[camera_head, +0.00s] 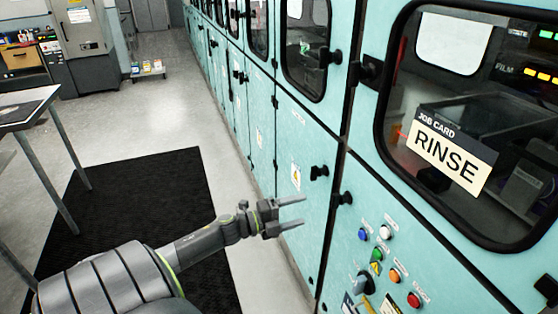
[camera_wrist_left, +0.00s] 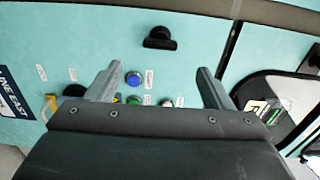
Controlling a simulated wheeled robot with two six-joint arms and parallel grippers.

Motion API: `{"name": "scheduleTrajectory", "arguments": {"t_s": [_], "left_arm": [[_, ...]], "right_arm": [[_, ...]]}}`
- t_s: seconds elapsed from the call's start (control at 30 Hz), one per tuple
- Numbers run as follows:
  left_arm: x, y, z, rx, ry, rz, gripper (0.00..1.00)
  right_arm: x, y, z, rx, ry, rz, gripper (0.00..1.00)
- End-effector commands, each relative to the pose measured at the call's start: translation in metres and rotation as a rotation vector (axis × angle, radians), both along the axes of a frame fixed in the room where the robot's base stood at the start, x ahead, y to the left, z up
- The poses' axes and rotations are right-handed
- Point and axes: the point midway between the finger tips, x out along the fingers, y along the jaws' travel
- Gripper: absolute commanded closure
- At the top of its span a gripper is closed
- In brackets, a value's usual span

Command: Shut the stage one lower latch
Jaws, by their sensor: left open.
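The teal machine front carries a black lower latch (camera_head: 319,172) on a lower door, left of a vertical seam. Another black fitting (camera_head: 345,198) sits just right of that seam. Which one belongs to stage one is not readable. My left gripper (camera_head: 303,211) is open and empty, left of and lower in the picture than both fittings, with no contact visible. In the left wrist view a black fitting (camera_wrist_left: 160,38) shows beyond the open fingers (camera_wrist_left: 160,85); which of the two it is I cannot tell for sure. My right gripper is not in view.
Colored buttons (camera_head: 385,232) and a black rotary knob (camera_head: 364,284) sit right of the gripper. Above them is a window with a RINSE card (camera_head: 448,153). A black mat (camera_head: 135,205) covers the floor; a table (camera_head: 30,107) stands at left.

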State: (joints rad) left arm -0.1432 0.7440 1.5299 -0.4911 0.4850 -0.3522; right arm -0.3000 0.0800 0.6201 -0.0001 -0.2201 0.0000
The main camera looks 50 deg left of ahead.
Motion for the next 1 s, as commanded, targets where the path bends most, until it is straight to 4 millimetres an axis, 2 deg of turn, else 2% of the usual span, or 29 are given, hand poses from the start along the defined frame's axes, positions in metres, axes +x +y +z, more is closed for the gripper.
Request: {"name": "scheduleTrajectory", "arguments": {"t_s": [0.1,0.33,0.53,1.0], "left_arm": [[-0.019,0.008,-0.002,0.002,0.003,-0.001,0.25],[-0.04,0.017,0.0,0.001,0.002,0.0,0.25],[-0.046,0.019,0.0,-0.001,0.0,0.001,0.25],[-0.045,0.019,0.001,0.0,-0.001,0.001,0.25]], "right_arm": [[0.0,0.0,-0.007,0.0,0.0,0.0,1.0],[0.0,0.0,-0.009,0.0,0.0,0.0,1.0],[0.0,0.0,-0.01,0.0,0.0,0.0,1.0],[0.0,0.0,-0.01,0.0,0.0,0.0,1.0]]}}
